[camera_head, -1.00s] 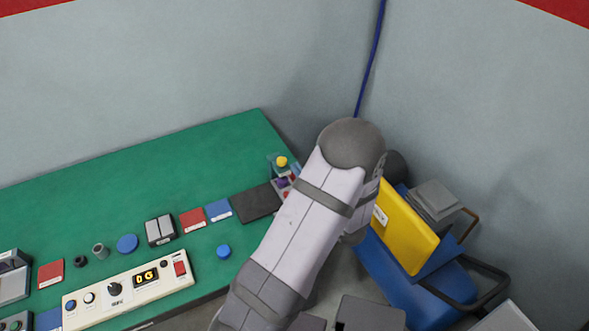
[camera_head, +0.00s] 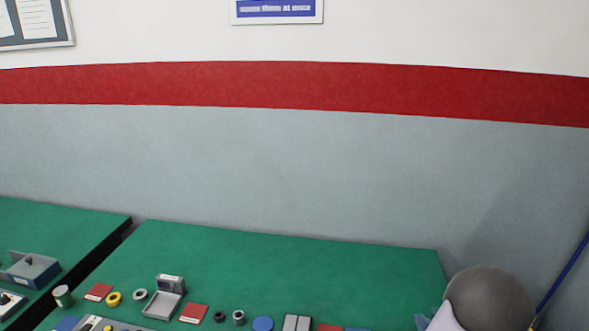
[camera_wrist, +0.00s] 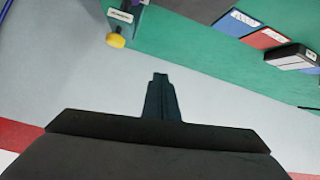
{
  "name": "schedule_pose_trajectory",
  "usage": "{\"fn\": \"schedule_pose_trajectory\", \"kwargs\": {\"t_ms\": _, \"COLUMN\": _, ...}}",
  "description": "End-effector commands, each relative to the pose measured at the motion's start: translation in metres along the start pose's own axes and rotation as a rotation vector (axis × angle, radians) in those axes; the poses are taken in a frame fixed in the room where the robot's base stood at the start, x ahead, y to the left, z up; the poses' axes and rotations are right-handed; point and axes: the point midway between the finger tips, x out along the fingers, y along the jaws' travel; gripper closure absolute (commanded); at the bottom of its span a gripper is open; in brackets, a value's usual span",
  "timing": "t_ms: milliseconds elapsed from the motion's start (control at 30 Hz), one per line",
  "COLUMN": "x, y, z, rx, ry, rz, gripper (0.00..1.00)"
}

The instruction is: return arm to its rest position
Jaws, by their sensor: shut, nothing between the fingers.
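My gripper (camera_wrist: 160,82) shows in the wrist view as a dark, narrow shape with its fingers together and nothing between them. It is seen against the pale grey wall, apart from any object. In the head view only a rounded grey joint of my arm shows at the lower right; the gripper itself is out of that picture.
A green workbench (camera_head: 300,265) runs along the grey wall (camera_head: 280,170). On it are a grey tray (camera_head: 163,304), a yellow ring (camera_head: 113,299), red pads (camera_head: 194,313) and a blue disc (camera_head: 263,323). A second bench (camera_head: 60,225) stands left across a gap. The bench's back strip is clear.

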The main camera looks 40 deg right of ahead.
Motion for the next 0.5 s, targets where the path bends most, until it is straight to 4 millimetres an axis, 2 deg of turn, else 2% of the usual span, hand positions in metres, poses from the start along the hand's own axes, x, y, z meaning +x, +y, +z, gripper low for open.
{"fn": "schedule_pose_trajectory", "kwargs": {"t_ms": 33, "x": 0.009, "y": -0.023, "z": -0.01, "rx": -0.033, "ry": -0.041, "rz": -0.024, "gripper": 1.0}}
{"fn": "schedule_pose_trajectory", "kwargs": {"t_ms": 100, "x": 0.016, "y": -0.05, "z": -0.017, "rx": -0.066, "ry": -0.106, "rz": -0.042, "gripper": 1.0}}
{"fn": "schedule_pose_trajectory", "kwargs": {"t_ms": 267, "x": 0.017, "y": -0.117, "z": -0.027, "rx": -0.135, "ry": -0.251, "rz": -0.089, "gripper": 1.0}}
{"fn": "schedule_pose_trajectory", "kwargs": {"t_ms": 367, "x": 0.007, "y": -0.161, "z": -0.029, "rx": -0.174, "ry": -0.339, "rz": -0.121, "gripper": 1.0}}
{"fn": "schedule_pose_trajectory", "kwargs": {"t_ms": 500, "x": -0.021, "y": -0.223, "z": -0.026, "rx": -0.229, "ry": -0.462, "rz": -0.175, "gripper": 1.0}}
